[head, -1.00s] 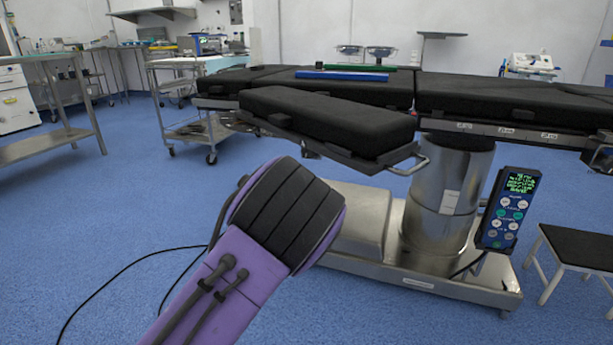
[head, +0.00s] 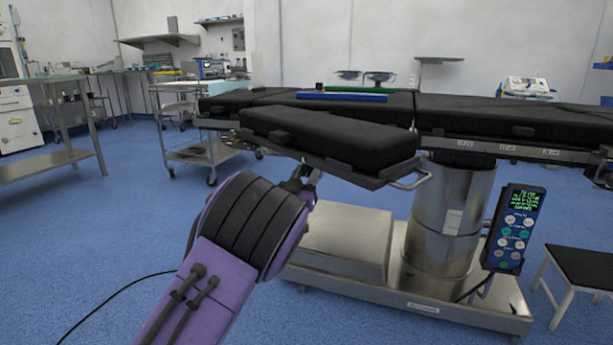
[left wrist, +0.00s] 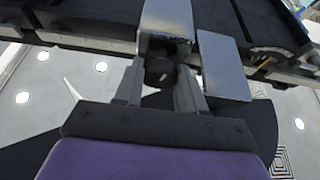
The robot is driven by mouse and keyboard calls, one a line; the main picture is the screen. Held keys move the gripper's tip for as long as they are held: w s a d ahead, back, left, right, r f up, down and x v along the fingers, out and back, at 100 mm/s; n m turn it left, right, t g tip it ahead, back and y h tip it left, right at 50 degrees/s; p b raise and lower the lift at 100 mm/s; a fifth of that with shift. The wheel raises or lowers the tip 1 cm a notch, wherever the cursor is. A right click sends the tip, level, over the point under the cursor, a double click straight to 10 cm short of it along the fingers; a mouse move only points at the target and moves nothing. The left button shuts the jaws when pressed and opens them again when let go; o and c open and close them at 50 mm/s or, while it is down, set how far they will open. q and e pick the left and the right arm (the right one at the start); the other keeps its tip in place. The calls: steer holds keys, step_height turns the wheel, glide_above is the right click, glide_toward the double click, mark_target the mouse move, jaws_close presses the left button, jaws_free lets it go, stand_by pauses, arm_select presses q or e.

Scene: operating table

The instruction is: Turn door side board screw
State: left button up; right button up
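The operating table (head: 350,112) has black pads and a black side board (head: 325,135) with a metal rail on its near side. My left gripper (head: 303,182) reaches up to the underside of the side board's near edge. In the left wrist view, a dark round screw knob (left wrist: 158,72) sits below a metal bracket (left wrist: 167,20). The two grey fingers of my left gripper (left wrist: 160,88) stand on either side of the knob, apart; contact with it is not clear. My wrist hides part of the gripper in the head view. My right gripper is out of view.
The steel table column (head: 450,205) and base (head: 420,290) stand right of my arm. A control panel (head: 513,228) hangs at the right, with a stool (head: 585,268) beside it. A steel cart (head: 195,150) stands behind.

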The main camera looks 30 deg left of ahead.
arm_select(q)
steer(key=shift+m+h, duration=0.8)
steer(key=shift+m, duration=0.4)
steer(key=o, duration=1.1)
steer(key=shift+c, duration=0.2)
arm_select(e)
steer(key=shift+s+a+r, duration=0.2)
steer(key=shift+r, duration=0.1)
arm_select(q)
steer(key=shift+s+f+p, duration=0.15)
steer(key=shift+s+p, duration=0.25)
steer(key=p+v, duration=0.2)
steer(key=v, duration=0.7)
steer(key=shift+s+f, duration=0.2)
steer(key=shift+s, duration=0.1)
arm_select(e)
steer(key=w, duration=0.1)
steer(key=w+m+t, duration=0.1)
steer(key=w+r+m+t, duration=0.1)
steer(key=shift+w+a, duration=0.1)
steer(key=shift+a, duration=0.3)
arm_select(q)
steer(key=shift+d, duration=0.15)
